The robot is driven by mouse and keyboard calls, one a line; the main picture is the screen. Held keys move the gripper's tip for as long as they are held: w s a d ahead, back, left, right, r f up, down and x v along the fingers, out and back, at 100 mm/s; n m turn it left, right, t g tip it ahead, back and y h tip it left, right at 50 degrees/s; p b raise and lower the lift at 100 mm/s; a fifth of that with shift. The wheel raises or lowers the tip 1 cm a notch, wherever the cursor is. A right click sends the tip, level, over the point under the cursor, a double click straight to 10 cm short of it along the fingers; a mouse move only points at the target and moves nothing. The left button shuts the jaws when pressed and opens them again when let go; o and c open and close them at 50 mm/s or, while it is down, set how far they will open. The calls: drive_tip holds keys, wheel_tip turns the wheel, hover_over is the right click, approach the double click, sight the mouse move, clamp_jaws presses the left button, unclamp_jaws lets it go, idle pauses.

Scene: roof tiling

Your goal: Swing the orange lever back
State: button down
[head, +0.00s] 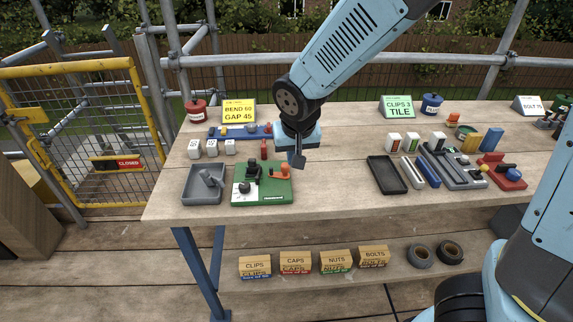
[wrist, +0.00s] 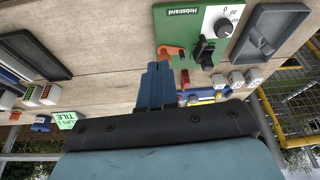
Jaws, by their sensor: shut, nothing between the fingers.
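The orange lever (head: 282,171) sits at the right end of a green device (head: 250,196) on the workbench. In the wrist view the orange lever (wrist: 172,52) shows just beyond the fingertips, at the edge of the green device (wrist: 193,12). My gripper (head: 298,162) is shut and empty, pointing down just behind and to the right of the lever. In the wrist view the closed fingers of my gripper (wrist: 158,66) are close to the lever; I cannot tell whether they touch it.
A black tray (head: 375,183) lies further right, with bare bench between.

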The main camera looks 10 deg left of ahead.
drive_tip(key=x, duration=1)
drive_tip(key=shift+d+f, duration=0.1)
drive_tip(key=shift+w+a, duration=0.2)
drive_tip(key=shift+w, duration=0.3)
drive_tip(key=shift+w+a, duration=0.15)
drive_tip(key=shift+w, duration=0.35)
drive_tip(key=shift+w+a, duration=0.35)
drive_tip(key=shift+w, duration=0.55)
